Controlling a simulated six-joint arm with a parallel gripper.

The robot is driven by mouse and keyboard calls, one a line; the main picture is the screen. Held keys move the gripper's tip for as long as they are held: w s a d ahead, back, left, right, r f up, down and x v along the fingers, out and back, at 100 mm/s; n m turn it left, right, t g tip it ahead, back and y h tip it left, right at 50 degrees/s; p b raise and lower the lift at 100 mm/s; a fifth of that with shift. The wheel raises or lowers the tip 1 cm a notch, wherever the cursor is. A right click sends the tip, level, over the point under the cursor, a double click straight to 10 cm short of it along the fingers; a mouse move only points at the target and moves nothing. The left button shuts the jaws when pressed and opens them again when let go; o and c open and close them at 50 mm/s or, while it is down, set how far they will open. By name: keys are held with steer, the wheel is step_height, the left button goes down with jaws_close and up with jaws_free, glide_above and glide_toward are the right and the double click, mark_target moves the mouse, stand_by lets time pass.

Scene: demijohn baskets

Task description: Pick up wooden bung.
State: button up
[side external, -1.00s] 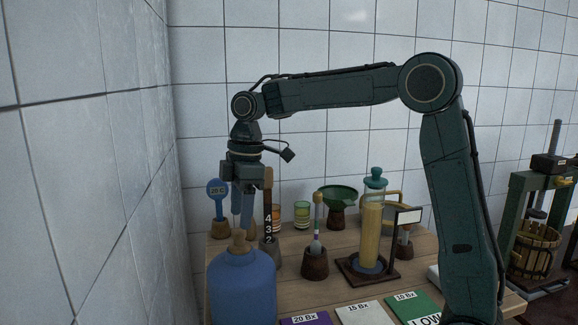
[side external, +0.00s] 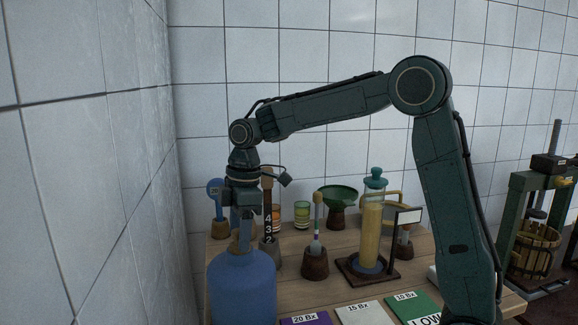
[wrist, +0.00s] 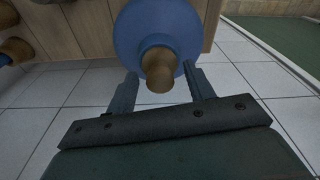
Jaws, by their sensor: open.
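The wooden bung (side external: 239,243) sits upright in the neck of the blue demijohn (side external: 241,287) at the left front of the table. In the wrist view the bung (wrist: 159,68) is a brown knob above the blue shoulder of the demijohn (wrist: 150,20). My gripper (side external: 241,228) is just over the bung and points down. In the wrist view my open gripper (wrist: 161,76) has one finger on each side of the bung, with a visible gap to each. Part of the bung's top is hidden behind the fingers in the side view.
A numbered black stick in a stand (side external: 268,225) is close right of my gripper. A blue round 20 C sign (side external: 215,187) stands behind left. A wooden stand with a tube (side external: 315,262), a green funnel (side external: 338,195) and a yellow cylinder (side external: 371,233) stand farther right.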

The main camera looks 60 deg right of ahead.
steer(key=shift+c, duration=0.2)
steer(key=c, duration=1)
steer(key=shift+r, duration=0.1)
steer(key=shift+r, duration=4.85)
